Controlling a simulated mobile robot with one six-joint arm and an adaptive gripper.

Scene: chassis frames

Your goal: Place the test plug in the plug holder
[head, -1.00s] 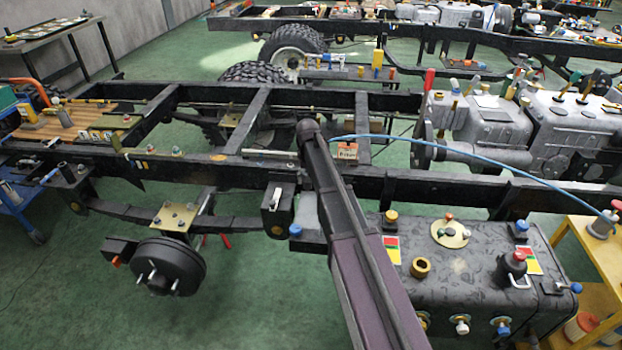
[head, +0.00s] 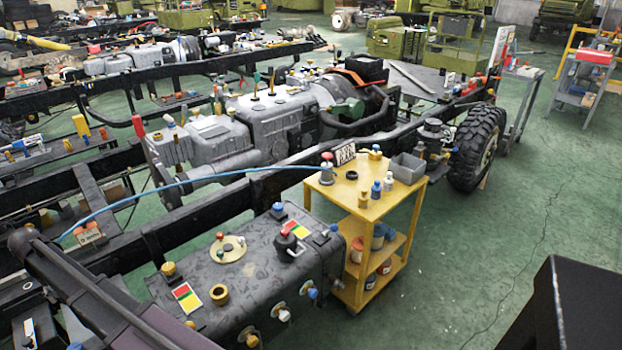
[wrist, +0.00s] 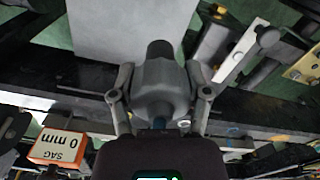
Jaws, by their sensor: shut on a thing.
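In the wrist view my gripper (wrist: 158,98) is shut on a grey, rounded plug-like body with a dark round end, which I take to be the test plug (wrist: 160,74). One finger lies on each side of it. In the head view my gripper and the plug are hidden beyond my arm at the lower left. A blue hose (head: 200,182) runs from near my arm to a grey fitting with a red top (head: 326,170) on the yellow cart (head: 378,212). I cannot tell which fitting is the plug holder.
A dark tank (head: 255,262) with caps and coloured labels stands between my arm and the cart. A grey bin (head: 408,169) and small bottles sit on the cart. An orange "SAG 0 mm" block (wrist: 58,149) is near my gripper. Green floor (head: 520,200) is open at right.

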